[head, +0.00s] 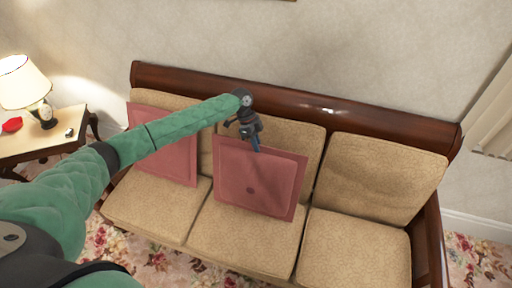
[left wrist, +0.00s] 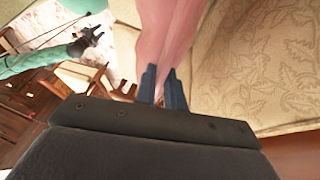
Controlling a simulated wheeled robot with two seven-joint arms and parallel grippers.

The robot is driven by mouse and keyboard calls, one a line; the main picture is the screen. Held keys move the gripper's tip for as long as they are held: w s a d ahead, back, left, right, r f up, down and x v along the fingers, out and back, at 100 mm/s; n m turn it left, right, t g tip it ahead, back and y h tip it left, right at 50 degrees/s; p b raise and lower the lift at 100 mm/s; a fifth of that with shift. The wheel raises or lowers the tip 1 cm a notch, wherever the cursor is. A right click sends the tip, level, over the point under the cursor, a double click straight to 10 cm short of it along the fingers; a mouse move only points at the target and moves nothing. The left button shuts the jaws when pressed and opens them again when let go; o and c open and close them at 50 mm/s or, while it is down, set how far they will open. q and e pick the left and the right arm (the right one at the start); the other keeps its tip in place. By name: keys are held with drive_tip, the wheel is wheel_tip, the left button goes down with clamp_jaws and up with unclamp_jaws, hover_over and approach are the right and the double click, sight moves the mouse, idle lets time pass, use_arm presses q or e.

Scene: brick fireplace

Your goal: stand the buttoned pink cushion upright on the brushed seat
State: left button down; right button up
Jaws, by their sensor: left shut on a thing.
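The buttoned pink cushion (head: 262,178) is at the sofa's middle seat, a dark button at its centre. It is tilted back, its top edge near the middle back cushion. Its lower edge is over the seat (head: 240,243); I cannot tell whether it touches. My left gripper (head: 256,146) is shut on the top edge. In the left wrist view the pink cushion (left wrist: 168,35) runs between the fingers of the left gripper (left wrist: 163,88). My right gripper (left wrist: 90,38) shows small in the left wrist view, away from the cushion; its jaws are unclear.
Another pink cushion (head: 172,158) leans on the left seat, partly behind my left arm. The right seat (head: 355,250) is bare. A wooden side table (head: 62,140) with a lamp (head: 25,85) and a red object (head: 12,125) stands left. The sofa's wooden top rail (head: 330,110) runs behind.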

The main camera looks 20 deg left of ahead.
use_arm(q)
drive_tip(key=shift+w+d+f+b, duration=0.15)
drive_tip(key=shift+w+b, duration=0.3)
drive_tip(key=shift+w, duration=0.45)
drive_tip(key=shift+w+a+f+b, duration=0.1)
drive_tip(key=shift+w+b, duration=0.3)
drive_tip(key=shift+w, duration=0.5)
drive_tip(key=c, duration=1.4)
unclamp_jaws()
